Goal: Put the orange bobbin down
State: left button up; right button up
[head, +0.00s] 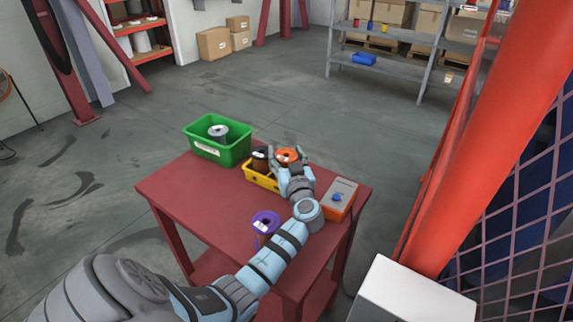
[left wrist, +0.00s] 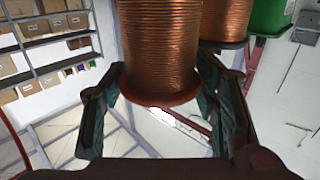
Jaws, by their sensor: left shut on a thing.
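The orange bobbin (head: 287,155), wound with copper wire, is between the fingers of my left gripper (head: 293,165) at the right end of the yellow bin (head: 261,180). In the left wrist view the bobbin (left wrist: 160,50) stands lengthwise between both fingers, its orange flange nearest the camera. My left gripper is shut on it. Whether the bobbin touches the bin floor is hidden by the gripper. A black-flanged copper bobbin (head: 260,154) is beside it in the bin and also shows in the left wrist view (left wrist: 224,20). My right gripper is not in view.
A green bin (head: 205,148) with a grey spool (head: 218,131) stands at the table's far left. An orange box with a blue knob (head: 345,190) is close right of my gripper. A purple bobbin (head: 266,222) stands nearer. The red table's (head: 195,205) left part is clear.

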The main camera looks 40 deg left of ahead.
pick_arm(q)
notch_tip(320, 180, down, 2)
jog(key=o, duration=1.7)
jog(key=shift+s+d, duration=0.1)
jog(key=b+v, duration=0.1)
jog(key=v, duration=1)
jog(key=shift+s+d+r, duration=0.1)
jog(key=shift+s+d, duration=0.1)
jog(key=shift+d, duration=0.1)
